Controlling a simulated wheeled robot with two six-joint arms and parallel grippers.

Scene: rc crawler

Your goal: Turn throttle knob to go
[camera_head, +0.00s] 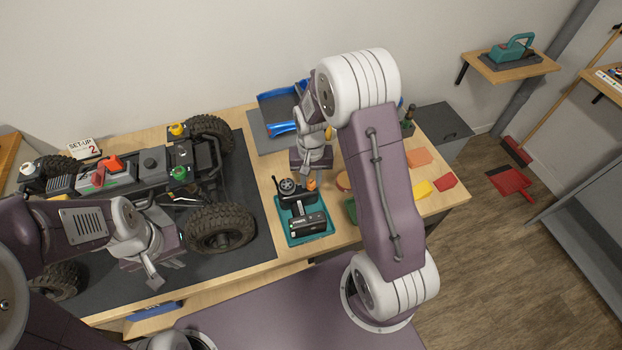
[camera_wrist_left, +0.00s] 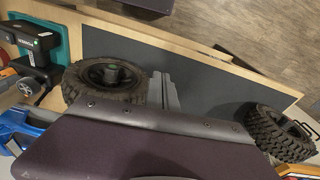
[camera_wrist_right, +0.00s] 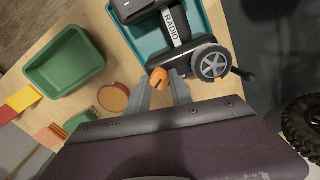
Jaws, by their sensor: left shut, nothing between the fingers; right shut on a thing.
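The radio controller (camera_head: 305,215) is black and grey, marked RADIO, and sits in a teal tray (camera_head: 327,237) on the bench. Its orange throttle knob (camera_head: 311,184) shows at its far end, beside the grey wheel (camera_head: 287,185). In the right wrist view the orange knob (camera_wrist_right: 158,77) is at the fingertips of my right gripper (camera_wrist_right: 162,90), which is shut on it; the wheel (camera_wrist_right: 211,65) is just to the right. My left gripper (camera_head: 154,279) is shut and empty over the dark mat, near the crawler's front tyre; its closed fingers show in the left wrist view (camera_wrist_left: 162,85).
The RC crawler (camera_head: 125,175) with big tyres fills the left of the bench on a dark mat (camera_head: 262,250). A green bin (camera_wrist_right: 65,62), a round tan lid (camera_wrist_right: 113,98) and coloured pieces lie beside the tray. A blue tray stands at the back.

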